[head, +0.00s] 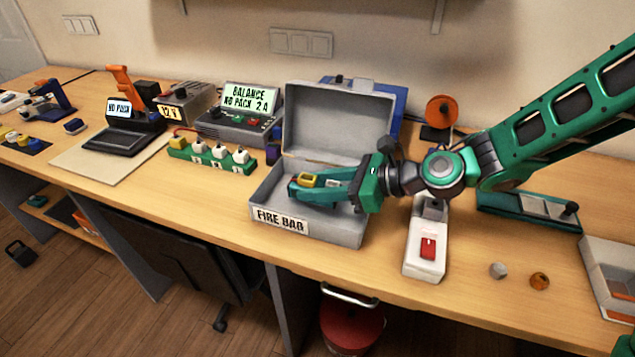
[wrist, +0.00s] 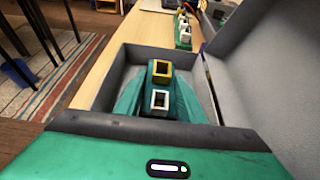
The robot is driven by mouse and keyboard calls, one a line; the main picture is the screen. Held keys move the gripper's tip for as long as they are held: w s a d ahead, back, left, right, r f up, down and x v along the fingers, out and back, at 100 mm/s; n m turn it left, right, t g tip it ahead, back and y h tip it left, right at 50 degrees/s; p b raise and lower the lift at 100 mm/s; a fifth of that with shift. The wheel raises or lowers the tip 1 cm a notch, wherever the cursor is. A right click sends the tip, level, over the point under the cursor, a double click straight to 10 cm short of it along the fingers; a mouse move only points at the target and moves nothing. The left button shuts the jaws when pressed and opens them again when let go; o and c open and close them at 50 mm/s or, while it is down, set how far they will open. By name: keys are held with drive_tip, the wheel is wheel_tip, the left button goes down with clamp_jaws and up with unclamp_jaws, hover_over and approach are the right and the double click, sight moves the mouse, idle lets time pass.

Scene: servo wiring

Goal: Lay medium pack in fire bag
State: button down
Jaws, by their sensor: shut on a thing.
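The fire bag (head: 335,232) is a grey open-topped box with its lid raised at the back and a "FIRE BAG" label on its front. My gripper (head: 303,190) reaches into it from the right, with its green fingers inside the walls. It is shut on a teal pack (wrist: 158,76) with a yellow connector and a white connector on top. The yellow connector also shows between the fingers in the head view (head: 309,180). The fingers hide much of the pack, and I cannot tell whether it touches the bag's floor.
The raised lid (head: 338,115) stands behind my gripper. A green strip with several plugs (head: 212,160) and a charger reading "BALANCE NO PACK 2 A" (head: 245,110) are to the left. A white device with a red switch (head: 427,248) stands just right of the bag.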

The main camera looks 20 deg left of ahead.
drive_tip(key=shift+f, duration=0.25)
drive_tip(key=c, duration=1.2)
unclamp_jaws()
drive_tip(key=shift+o, duration=0.2)
drive_tip(key=shift+r, duration=0.5)
drive_tip(key=w+v, duration=0.1)
drive_tip(key=v, duration=1.1)
drive_tip(key=shift+s+r, duration=0.2)
drive_tip(key=shift+s, duration=0.25)
